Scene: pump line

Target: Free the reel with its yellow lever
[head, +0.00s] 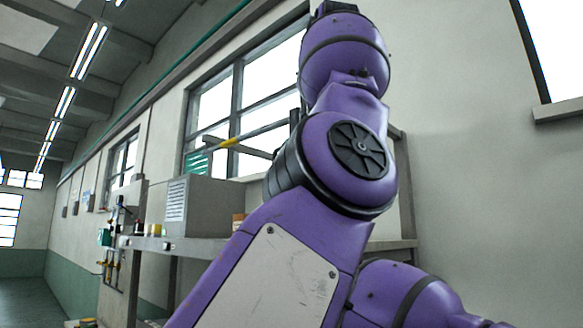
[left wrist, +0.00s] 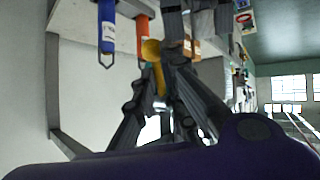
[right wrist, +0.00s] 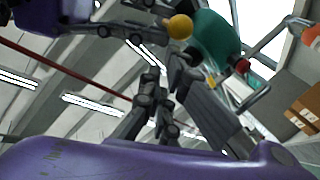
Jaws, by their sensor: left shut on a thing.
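In the right wrist view a teal-green drum (right wrist: 212,40), which looks like the reel, is overhead with a red knob and a bent metal handle. The round end of a yellow lever (right wrist: 180,27) shows beside it. In the left wrist view the yellow lever (left wrist: 152,52) lies between the fingertips of my left gripper (left wrist: 163,78), which is shut on it. My right gripper (right wrist: 163,70) points up below the drum, apart from it. Its fingertips are close together, and I cannot tell whether they meet. In the head view my purple arm hides both grippers.
A blue tool (left wrist: 107,30) and an orange tool (left wrist: 143,28) hang near my left gripper. Brown boxes (right wrist: 308,105) are at the right in the right wrist view. A grey cabinet (head: 200,205) stands on a bench by the windows. Bare wall is at the right.

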